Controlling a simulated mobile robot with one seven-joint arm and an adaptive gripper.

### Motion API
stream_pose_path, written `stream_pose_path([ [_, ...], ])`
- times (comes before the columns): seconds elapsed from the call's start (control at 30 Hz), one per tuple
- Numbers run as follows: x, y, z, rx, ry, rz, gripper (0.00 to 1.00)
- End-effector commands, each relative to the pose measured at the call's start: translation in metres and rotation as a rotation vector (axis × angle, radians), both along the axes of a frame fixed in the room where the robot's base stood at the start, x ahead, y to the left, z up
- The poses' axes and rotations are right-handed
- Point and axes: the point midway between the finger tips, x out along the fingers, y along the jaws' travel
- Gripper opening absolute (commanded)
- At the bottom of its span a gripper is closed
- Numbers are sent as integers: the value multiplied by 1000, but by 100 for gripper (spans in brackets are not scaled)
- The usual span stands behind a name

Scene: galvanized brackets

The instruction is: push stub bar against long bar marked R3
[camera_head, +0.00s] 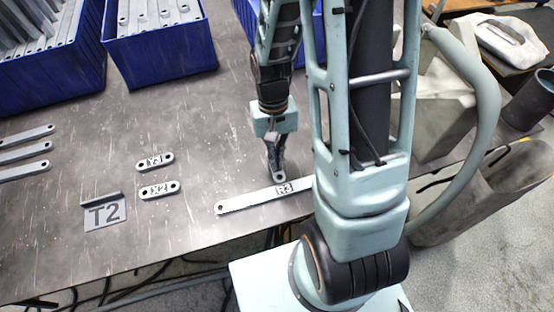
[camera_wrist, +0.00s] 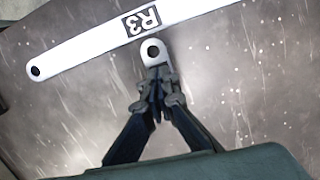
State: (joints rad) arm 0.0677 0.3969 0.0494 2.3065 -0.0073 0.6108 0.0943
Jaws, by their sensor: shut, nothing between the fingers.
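The long bar marked R3 (camera_head: 250,199) lies flat near the table's front edge, its right end hidden behind my arm. In the wrist view the R3 bar (camera_wrist: 85,51) runs diagonally across the top. A stub bar (camera_wrist: 153,48) with a hole in its end lies under my fingertips, pointing at the R3 label; most of it and any marking are hidden by my fingers. Its end is very close to the bar's near edge; I cannot tell whether they touch. My gripper (camera_head: 274,146), also in the wrist view (camera_wrist: 158,88), is shut and empty, down at the stub bar.
Stub bars marked Y3 (camera_head: 155,162) and X2 (camera_head: 159,190) lie left of centre, with a T2 sign (camera_head: 104,213) beside them. Several long bars (camera_head: 25,153) lie at the left edge. Blue bins (camera_head: 163,47) stand at the back. The table between is clear.

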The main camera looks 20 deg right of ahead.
Motion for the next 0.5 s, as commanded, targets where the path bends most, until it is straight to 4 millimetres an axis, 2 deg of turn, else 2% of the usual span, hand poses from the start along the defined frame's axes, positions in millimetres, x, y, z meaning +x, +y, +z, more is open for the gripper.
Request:
stream_pose_path([
  [0.17,2,0,14,-1,-5,0,0],
  [0.37,8,-1,12,0,-4,0,0],
  [0.5,32,-4,12,-1,-5,0,0],
])
